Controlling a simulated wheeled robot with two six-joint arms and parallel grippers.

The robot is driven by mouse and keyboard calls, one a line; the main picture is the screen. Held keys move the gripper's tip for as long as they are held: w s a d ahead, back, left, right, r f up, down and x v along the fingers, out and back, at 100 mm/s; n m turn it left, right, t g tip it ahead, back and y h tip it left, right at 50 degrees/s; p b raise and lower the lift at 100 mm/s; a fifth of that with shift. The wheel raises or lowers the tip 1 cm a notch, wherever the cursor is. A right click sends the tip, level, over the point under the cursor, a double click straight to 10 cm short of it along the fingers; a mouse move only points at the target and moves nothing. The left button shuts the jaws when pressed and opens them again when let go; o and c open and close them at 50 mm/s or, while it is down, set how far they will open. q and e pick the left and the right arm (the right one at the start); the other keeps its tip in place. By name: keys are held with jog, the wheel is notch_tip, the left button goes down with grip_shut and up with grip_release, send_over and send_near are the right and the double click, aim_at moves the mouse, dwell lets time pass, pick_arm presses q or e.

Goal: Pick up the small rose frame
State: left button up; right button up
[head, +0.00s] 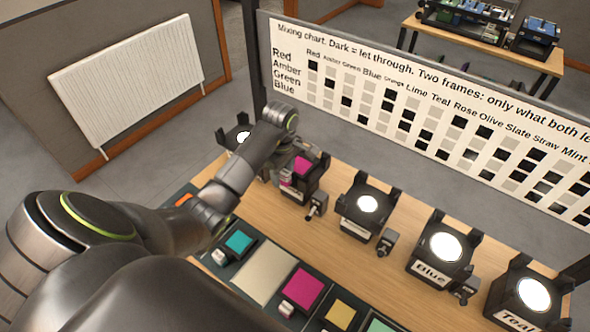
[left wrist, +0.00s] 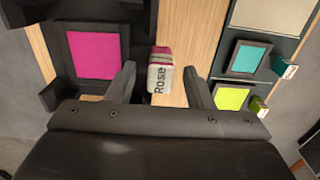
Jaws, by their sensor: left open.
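A magenta frame sits in a black lamp holder, seen in the head view (head: 305,164) and at the left of the left wrist view (left wrist: 93,55). A small block lettered "Rose" (left wrist: 160,76), magenta on top, stands out beside that holder. My left gripper (head: 287,174) is at this holder with its jaws open. In the left wrist view its two fingers (left wrist: 161,88) lie on either side of the Rose block, with gaps showing. In the head view my arm partly hides this spot. Another magenta frame (head: 303,288) lies in the tray. My right gripper is not in view.
Lit lamps stand along the wooden table: one behind my arm (head: 239,137), one in the middle (head: 367,204), one labelled Blue (head: 446,246) and one labelled Teal (head: 533,294). A chart board (head: 430,110) stands behind.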

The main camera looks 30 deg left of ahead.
pick_arm(q)
grip_shut()
jog(key=shift+w+r, duration=0.1)
jog(key=shift+r, duration=0.3)
notch_tip(320, 180, up, 3)
jog(key=shift+r, duration=0.2)
notch_tip(320, 180, up, 5)
jog(key=p, duration=0.4)
jog(key=shift+f+p, duration=0.1)
jog(key=shift+p, duration=0.2)
jog(key=shift+r+p, duration=0.55)
jog(key=shift+p, duration=0.05)
jog(key=shift+f, duration=0.15)
